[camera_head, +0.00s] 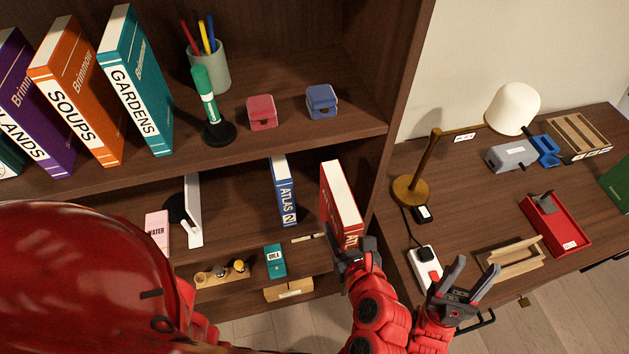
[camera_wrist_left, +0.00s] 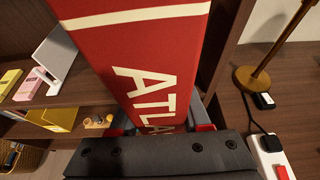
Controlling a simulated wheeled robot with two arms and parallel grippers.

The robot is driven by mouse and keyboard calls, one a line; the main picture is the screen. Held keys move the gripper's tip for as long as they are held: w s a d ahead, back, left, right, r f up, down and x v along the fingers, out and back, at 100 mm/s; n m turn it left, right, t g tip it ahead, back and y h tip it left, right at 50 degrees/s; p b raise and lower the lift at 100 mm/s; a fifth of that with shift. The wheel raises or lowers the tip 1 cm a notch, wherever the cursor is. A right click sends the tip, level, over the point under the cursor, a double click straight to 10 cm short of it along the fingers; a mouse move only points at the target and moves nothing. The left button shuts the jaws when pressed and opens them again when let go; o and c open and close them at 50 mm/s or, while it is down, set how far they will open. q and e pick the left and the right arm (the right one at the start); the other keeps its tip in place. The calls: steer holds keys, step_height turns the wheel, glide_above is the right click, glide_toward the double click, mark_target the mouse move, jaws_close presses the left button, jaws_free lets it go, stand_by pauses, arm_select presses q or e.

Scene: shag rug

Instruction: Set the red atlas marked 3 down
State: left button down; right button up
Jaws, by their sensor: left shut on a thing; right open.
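The red atlas (camera_head: 341,199) is upright in the lower shelf bay, near its right side panel. My left gripper (camera_head: 351,246) is shut on its lower spine. In the left wrist view the red spine (camera_wrist_left: 140,60) shows the white letters ATLA; the number is hidden behind the gripper (camera_wrist_left: 160,135). I cannot tell whether the book's bottom edge touches the shelf board. A blue atlas marked 2 (camera_head: 284,190) stands to its left, with a gap between them. My right gripper (camera_head: 467,287) is open and empty in front of the desk.
The upper shelf edge (camera_head: 270,153) runs above. The desk at right holds a lamp (camera_head: 513,109), a power strip (camera_head: 425,262) and a red tray (camera_head: 556,226).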

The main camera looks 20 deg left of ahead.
arm_select(q)
steer(key=w+a+b, duration=0.1)
steer(key=w+a, duration=0.9)
steer(key=w, duration=0.5)
step_height(320, 180, down, 7)
steer(key=shift+s+p, duration=0.15)
steer(key=shift+p, duration=0.3)
steer(key=shift+c, duration=1.8)
jaws_free()
